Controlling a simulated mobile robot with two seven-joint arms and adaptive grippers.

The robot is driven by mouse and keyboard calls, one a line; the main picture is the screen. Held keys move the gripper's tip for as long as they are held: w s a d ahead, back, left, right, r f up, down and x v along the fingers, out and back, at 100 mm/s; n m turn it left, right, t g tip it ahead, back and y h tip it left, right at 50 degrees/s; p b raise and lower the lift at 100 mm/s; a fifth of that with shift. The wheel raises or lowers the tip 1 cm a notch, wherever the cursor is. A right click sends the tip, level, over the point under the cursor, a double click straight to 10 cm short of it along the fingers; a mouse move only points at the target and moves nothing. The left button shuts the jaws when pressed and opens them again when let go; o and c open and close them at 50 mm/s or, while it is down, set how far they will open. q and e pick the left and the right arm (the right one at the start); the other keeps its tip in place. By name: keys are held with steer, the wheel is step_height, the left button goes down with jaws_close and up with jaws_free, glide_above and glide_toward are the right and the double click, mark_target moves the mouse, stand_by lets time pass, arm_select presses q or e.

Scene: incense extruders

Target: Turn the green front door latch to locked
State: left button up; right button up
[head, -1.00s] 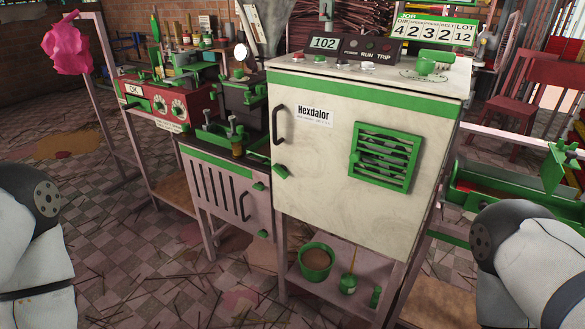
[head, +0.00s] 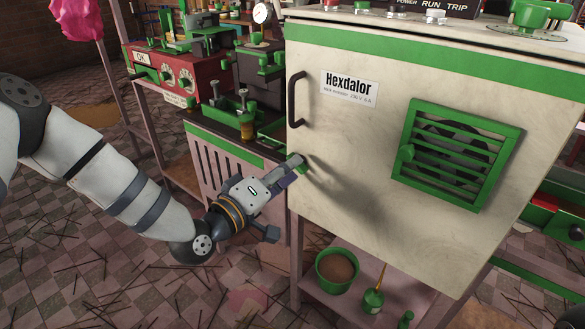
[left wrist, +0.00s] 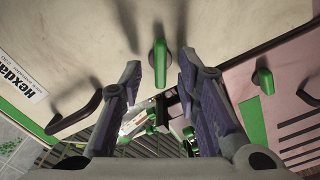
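The green front door latch (head: 303,161) is at the lower left of the cream Hexdalor cabinet door (head: 345,150), below the black handle. My left gripper (head: 290,173) reaches it from the left and partly covers it. In the left wrist view, the latch (left wrist: 160,63) shows as a narrow green lever lying lengthwise up the picture. It lies between the two open fingers of the left gripper (left wrist: 160,76), with a visible gap on each side. I cannot tell whether the latch is locked. My right gripper is not in view.
The black door handle (head: 296,100) is just above. A green vent grille (head: 457,153) with a knob is to the right. A slotted cabinet (head: 215,165) with its own green latch (left wrist: 263,80) adjoins at left. A green pot (head: 338,275) stands on the shelf below.

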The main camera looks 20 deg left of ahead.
arm_select(q)
steer(key=shift+x, duration=0.85)
steer(key=shift+c, duration=0.6)
jaws_close()
